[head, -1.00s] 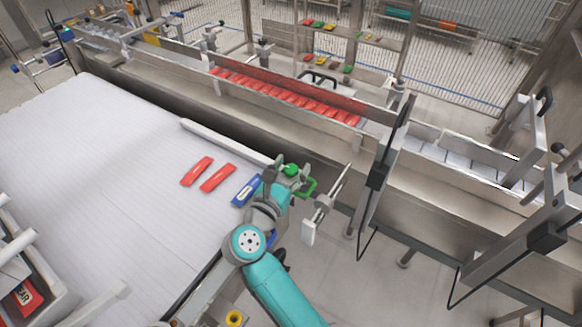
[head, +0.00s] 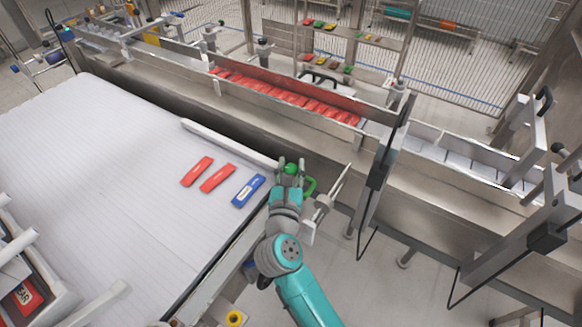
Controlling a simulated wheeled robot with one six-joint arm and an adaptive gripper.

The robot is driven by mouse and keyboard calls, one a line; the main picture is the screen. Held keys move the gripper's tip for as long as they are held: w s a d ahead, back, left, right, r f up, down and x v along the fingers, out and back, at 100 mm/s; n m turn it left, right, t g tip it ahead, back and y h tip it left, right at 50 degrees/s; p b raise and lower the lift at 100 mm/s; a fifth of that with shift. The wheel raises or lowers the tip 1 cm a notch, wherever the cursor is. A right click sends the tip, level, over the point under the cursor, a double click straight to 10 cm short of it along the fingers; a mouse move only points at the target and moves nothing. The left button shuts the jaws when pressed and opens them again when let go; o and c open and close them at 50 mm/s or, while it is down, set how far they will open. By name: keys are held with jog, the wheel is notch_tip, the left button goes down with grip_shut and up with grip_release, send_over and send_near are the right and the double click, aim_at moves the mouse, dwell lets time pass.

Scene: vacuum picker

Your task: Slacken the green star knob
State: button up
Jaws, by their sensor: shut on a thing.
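The green star knob (head: 291,169) sits at the end of the white guide rail, near the edge of the white belt. My gripper (head: 291,166) is at the knob, with a finger on either side of it, shut on it. My teal arm reaches up to it from the bottom of the picture. A green handle (head: 309,186) shows just right of the gripper, beside a metal bracket (head: 322,205). The lower part of the knob and its stem are hidden by the gripper.
Two red packs (head: 217,178) and a blue pack (head: 248,191) lie on the white belt (head: 110,180) left of my gripper. The white guide rail (head: 228,143) runs up left. A metal conveyor with red packs (head: 285,98) stands behind. A grey post (head: 378,175) with a cable stands at right.

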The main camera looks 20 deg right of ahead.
jog(key=shift+n+t+y, duration=0.8)
jog(key=shift+n+y, duration=0.6)
jog(key=shift+y, duration=0.6)
jog(key=shift+n+y, duration=0.5)
jog(key=shift+y, duration=0.3)
jog(key=o, duration=1.2)
jog(key=s, duration=0.4)
jog(key=s+a, duration=0.1)
jog(key=s, duration=0.3)
jog(key=s+a, duration=0.1)
jog(key=s, duration=0.3)
jog(key=shift+d, duration=0.1)
